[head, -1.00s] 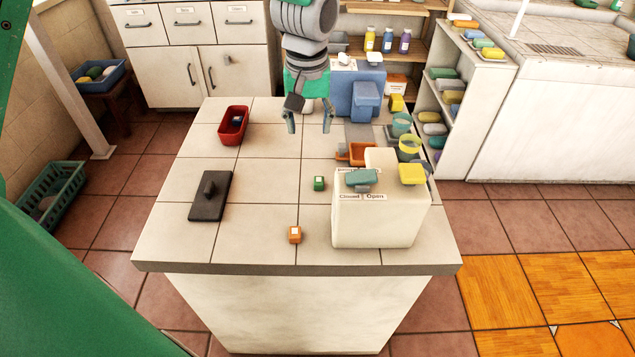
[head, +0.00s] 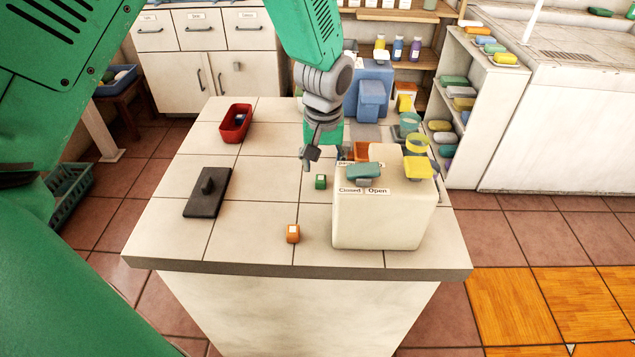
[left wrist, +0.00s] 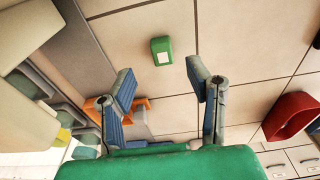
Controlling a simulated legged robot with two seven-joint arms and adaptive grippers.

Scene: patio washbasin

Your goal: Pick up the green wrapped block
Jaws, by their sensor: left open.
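The green wrapped block (head: 321,181), small with a white label, lies on the tiled table left of the cream box. In the left wrist view the green wrapped block (left wrist: 162,50) lies on the tiles beyond the fingertips, roughly between them. My left gripper (head: 312,160) hangs above the table just behind the block. In the left wrist view my left gripper (left wrist: 160,80) is open with nothing between its fingers. My right gripper is not in view.
An orange block (head: 293,233) lies nearer the front edge. The cream box (head: 382,217) with coloured pieces on top stands close on the right. A dark plate with a knob (head: 207,193) and a red tray (head: 236,123) are on the left. Bare tiles lie between.

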